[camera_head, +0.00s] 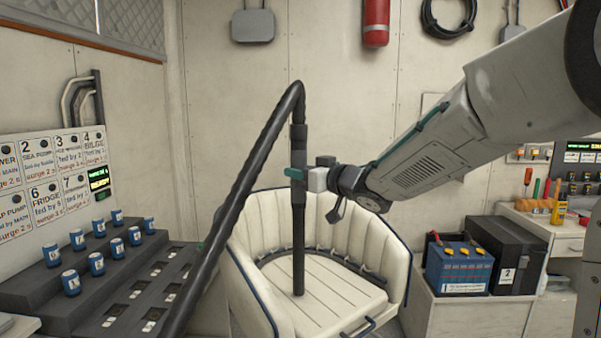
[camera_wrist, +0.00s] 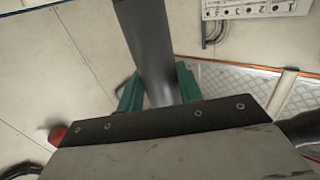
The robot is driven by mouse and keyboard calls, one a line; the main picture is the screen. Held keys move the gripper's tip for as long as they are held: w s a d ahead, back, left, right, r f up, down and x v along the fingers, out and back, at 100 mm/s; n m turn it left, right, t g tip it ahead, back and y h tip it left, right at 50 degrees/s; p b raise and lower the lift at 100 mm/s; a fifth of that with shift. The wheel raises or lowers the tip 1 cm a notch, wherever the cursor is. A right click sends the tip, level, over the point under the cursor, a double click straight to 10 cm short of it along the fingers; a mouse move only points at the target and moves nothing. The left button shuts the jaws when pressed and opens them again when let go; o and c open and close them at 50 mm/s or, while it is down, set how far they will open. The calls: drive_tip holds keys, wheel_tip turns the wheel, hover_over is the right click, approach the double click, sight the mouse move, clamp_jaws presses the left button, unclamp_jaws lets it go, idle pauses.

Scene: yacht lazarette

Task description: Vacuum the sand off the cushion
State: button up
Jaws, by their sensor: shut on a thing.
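My gripper (camera_head: 296,173) is shut on the black vacuum wand (camera_head: 298,222) and holds it upright over the cream seat. The wrist view shows the green fingers (camera_wrist: 160,88) on both sides of the dark tube (camera_wrist: 143,35). The wand's lower end is at the slatted cushion (camera_head: 328,303) of the rounded cream chair (camera_head: 262,235); I cannot tell whether it touches. A ribbed black hose (camera_head: 243,190) loops from the wand's top down to the lower left. No sand can be made out on the cushion at this size.
A blue battery (camera_head: 458,268) and a black box (camera_head: 505,250) sit on a bench at right. A red extinguisher (camera_head: 375,22) hangs on the back wall.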

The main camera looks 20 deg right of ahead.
drive_tip(key=shift+d, duration=0.1)
drive_tip(key=shift+w+d+r, duration=0.1)
drive_tip(key=shift+w+d, duration=0.05)
drive_tip(key=shift+d, duration=0.7)
drive_tip(key=shift+w+d+r, duration=0.1)
drive_tip(key=shift+d, duration=0.7)
drive_tip(key=shift+d+f, duration=0.1)
drive_tip(key=shift+f, duration=0.05)
drive_tip(key=w+d, duration=0.2)
drive_tip(key=d, duration=0.4)
drive_tip(key=shift+d, duration=0.4)
idle(1.2)
drive_tip(key=shift+w, duration=0.1)
idle(0.4)
drive_tip(key=shift+a, duration=0.2)
idle(0.4)
